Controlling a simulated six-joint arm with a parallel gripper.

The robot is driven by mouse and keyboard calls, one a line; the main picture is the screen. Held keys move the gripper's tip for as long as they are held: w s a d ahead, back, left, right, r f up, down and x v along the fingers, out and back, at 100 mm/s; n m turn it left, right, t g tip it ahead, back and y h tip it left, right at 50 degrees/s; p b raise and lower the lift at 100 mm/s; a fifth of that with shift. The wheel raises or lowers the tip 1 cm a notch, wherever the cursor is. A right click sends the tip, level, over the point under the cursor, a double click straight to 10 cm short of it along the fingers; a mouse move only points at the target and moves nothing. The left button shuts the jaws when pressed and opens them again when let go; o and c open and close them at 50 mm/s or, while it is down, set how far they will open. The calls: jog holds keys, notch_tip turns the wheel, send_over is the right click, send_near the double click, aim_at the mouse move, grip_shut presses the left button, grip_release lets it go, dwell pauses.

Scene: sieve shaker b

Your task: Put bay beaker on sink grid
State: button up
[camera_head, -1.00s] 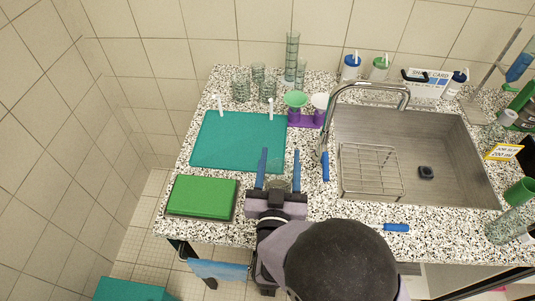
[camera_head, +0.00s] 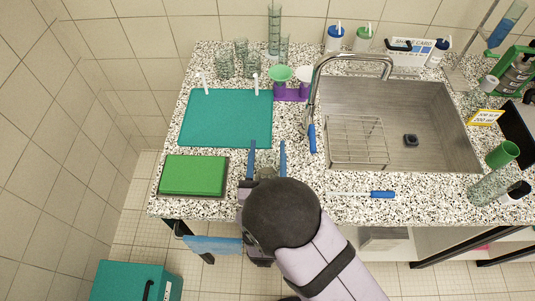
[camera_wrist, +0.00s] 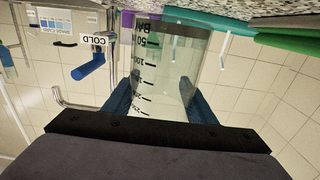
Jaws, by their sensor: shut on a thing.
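My gripper (camera_head: 267,146) is shut on the bay beaker (camera_head: 266,164), a clear glass vessel between the two blue fingers. In the wrist view the beaker (camera_wrist: 165,68) shows black volume marks and a dark band with lettering starting "BA". It is over the front counter area, right of the green pad; I cannot tell its height above the counter. The sink grid (camera_head: 357,127), a wire rack, lies in the left part of the sink (camera_head: 432,112), to the right of my gripper. The grid looks empty.
The tap (camera_head: 314,88) with its blue handle (camera_head: 312,138) stands between gripper and grid. A blue-handled tool (camera_head: 382,194) lies before the sink. A teal mat (camera_head: 225,118), green pad (camera_head: 193,175), glassware (camera_head: 240,62) and purple funnel stand (camera_head: 290,94) are on the counter.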

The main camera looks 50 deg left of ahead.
jog(key=shift+f, duration=1.25)
jog(key=shift+f, duration=0.2)
jog(key=o, duration=1.1)
jog(key=shift+o, duration=0.2)
jog(key=shift+r, duration=0.2)
jog(key=b+v, duration=0.4)
jog(key=v, duration=0.6)
jog(key=shift+s+d, duration=0.15)
jog(key=shift+s, duration=0.15)
jog(key=shift+o, duration=0.3)
jog(key=shift+s+d+b, duration=0.3)
jog(key=shift+s+d, duration=0.1)
jog(key=shift+d, duration=0.2)
